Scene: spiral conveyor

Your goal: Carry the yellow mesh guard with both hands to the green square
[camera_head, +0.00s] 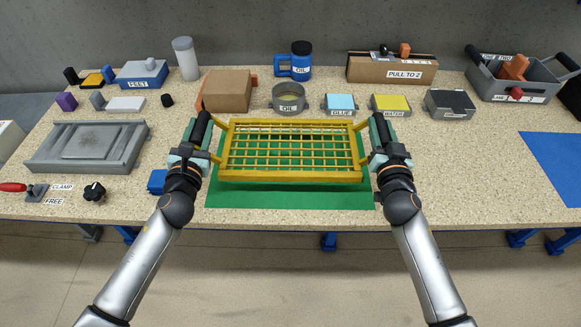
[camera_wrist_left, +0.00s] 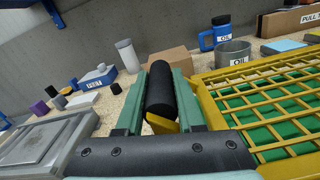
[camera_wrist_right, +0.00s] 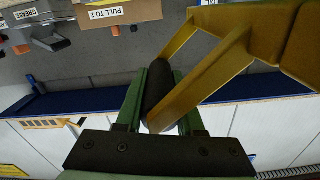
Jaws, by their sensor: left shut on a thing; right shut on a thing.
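The yellow mesh guard (camera_head: 290,176) is over the green square (camera_head: 290,197) in the head view; green shows through its mesh and along its front and sides. I cannot tell whether it touches the table. My left gripper (camera_head: 198,133) is shut on the black handle at the guard's left end, also seen in the left wrist view (camera_wrist_left: 160,92). My right gripper (camera_head: 382,133) is shut on the black handle at the right end; the right wrist view shows this handle (camera_wrist_right: 158,90) between the green fingers. The guard looks roughly level.
Behind the guard stand a grey OIL dish (camera_head: 288,98), a brown box (camera_head: 227,91), a GLUE block (camera_head: 341,103) and a WATER block (camera_head: 390,104). A grey tray (camera_head: 88,147) lies left. A blue square (camera_head: 555,160) lies right, with bare table before it.

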